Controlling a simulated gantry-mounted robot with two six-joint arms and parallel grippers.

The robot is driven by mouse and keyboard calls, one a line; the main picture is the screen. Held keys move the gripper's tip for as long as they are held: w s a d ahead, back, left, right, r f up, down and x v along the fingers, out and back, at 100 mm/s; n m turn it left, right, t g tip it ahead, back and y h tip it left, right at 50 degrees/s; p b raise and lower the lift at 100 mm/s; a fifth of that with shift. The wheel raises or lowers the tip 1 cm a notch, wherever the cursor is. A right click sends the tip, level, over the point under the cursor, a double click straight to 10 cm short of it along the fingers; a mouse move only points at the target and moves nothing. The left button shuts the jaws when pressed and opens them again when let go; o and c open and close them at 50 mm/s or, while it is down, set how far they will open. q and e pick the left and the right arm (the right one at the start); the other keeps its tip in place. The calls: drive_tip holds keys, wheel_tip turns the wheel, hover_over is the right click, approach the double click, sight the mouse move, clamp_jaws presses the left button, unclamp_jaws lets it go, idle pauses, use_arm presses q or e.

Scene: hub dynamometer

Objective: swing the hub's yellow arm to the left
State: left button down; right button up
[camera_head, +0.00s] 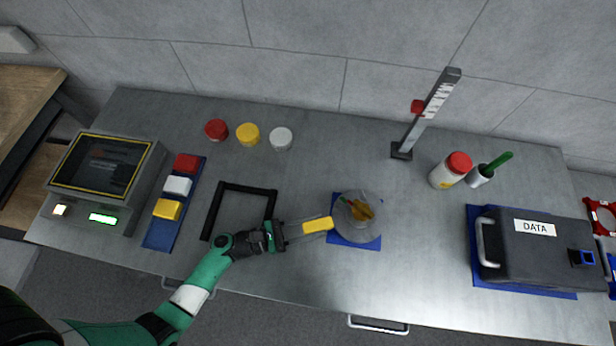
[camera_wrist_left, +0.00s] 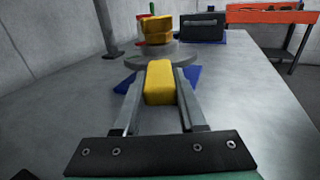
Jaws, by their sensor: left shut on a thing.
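The hub (camera_head: 358,217) is a round grey disc on a blue mat (camera_head: 360,243), right of the table's middle. Its yellow arm (camera_head: 317,225) points to the left in the head view. My left gripper (camera_head: 297,230) reaches in from the left and is shut on the end of the yellow arm. In the left wrist view the yellow arm (camera_wrist_left: 159,84) sits between both fingers, with the grey hub (camera_wrist_left: 160,54) behind it. Yellow parts (camera_wrist_left: 156,32) stand on top of the hub. My right gripper is in neither view.
A black frame (camera_head: 240,190) lies left of the hub, close to my left gripper. A grey post with a scale (camera_head: 430,112) stands behind the hub. A red-capped bottle (camera_head: 450,172) and a dark DATA case (camera_head: 535,250) are to the right. The table in front of the hub is clear.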

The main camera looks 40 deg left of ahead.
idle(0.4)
use_arm(q)
drive_tip(key=shift+c, duration=2.4)
unclamp_jaws()
wheel_tip(320, 180, up, 4)
drive_tip(key=shift+f+p, duration=0.1)
drive_tip(key=shift+p, duration=1.15)
drive_tip(key=s+d+r+p, duration=0.4)
drive_tip(key=s+r, duration=0.5)
drive_tip(key=s, duration=0.4)
drive_tip(key=shift+d, duration=0.35)
drive_tip(key=shift+r, duration=0.1)
